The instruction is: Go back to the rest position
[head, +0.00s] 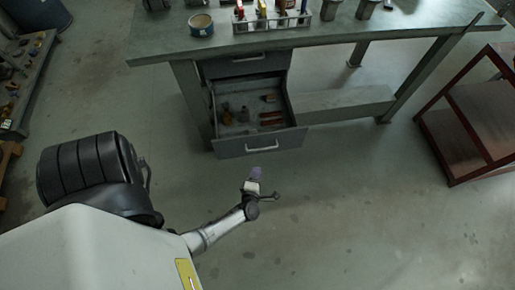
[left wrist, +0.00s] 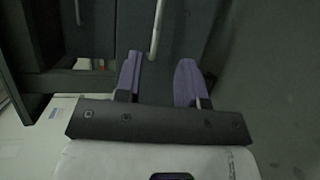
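My left gripper (head: 256,171) is in front of the open drawer (head: 232,147) of the workbench, just below the drawer's handle (head: 262,149) in the head view. In the left wrist view its two purple fingers (left wrist: 158,76) stand apart with nothing held between them. The light handle bar (left wrist: 156,28) shows beyond the fingertips, in front of a dark drawer front. My right gripper is in neither view.
The workbench (head: 400,38) carries a round tin (head: 201,25) and a rack of tools (head: 272,20). The drawer holds several small parts. A red-framed cart (head: 468,125) stands at the right, a shelf (head: 22,85) at the far left. The floor in front is clear.

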